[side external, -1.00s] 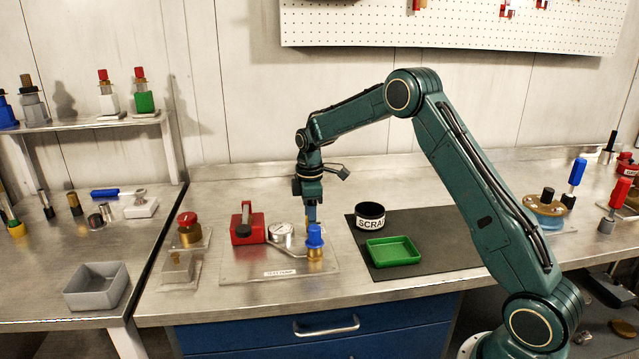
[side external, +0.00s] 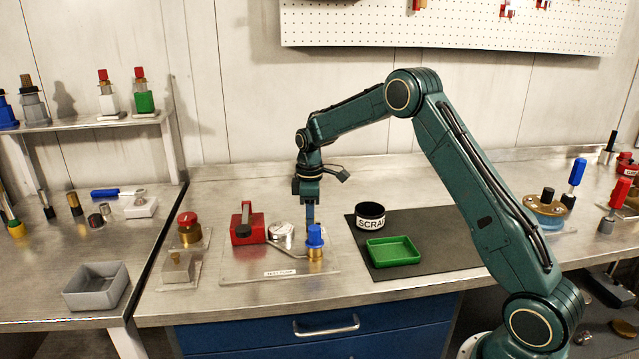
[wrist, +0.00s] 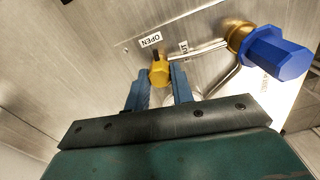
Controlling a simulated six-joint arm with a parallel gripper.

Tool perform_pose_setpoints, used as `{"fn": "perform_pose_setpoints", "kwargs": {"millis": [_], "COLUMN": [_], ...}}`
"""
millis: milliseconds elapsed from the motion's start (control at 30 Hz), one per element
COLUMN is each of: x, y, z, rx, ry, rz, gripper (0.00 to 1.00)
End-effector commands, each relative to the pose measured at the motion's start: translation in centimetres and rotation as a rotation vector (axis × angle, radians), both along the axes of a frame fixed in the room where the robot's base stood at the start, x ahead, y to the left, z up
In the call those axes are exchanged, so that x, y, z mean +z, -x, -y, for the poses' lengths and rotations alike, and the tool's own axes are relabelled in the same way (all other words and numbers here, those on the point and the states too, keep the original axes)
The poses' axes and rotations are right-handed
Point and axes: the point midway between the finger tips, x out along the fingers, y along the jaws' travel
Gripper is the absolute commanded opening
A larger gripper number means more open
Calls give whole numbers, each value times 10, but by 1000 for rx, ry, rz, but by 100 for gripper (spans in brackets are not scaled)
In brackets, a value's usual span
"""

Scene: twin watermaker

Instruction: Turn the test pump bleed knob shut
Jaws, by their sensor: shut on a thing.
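The bleed knob (wrist: 160,74) is yellow with a dark pointer. In the wrist view it sits between the blue fingers of my gripper (wrist: 161,78), which is shut on it. The OPEN label (wrist: 150,40) lies just beyond the knob, and a second label (wrist: 184,47), partly hidden and hard to read, lies to its right. The pointer is nearer the OPEN label. In the side view my gripper (side external: 310,218) points down at the test pump plate (side external: 250,265), behind the blue cap. The knob is hidden there.
A blue hexagonal cap on a brass fitting (side external: 315,240) stands close in front of my gripper. A round gauge (side external: 280,231) and a red pump body (side external: 247,226) are to the left. A black SCRAP bin (side external: 370,217) and green tray (side external: 393,250) are to the right.

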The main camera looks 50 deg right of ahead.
Motion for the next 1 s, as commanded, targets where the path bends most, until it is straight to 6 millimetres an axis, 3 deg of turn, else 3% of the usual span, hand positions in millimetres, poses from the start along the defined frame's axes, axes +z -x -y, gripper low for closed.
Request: {"fn": "perform_pose_setpoints", "kwargs": {"millis": [1000], "x": [1], "y": [0], "z": [0], "rx": [-926], "ry": [0], "rz": [1], "gripper": [1]}}
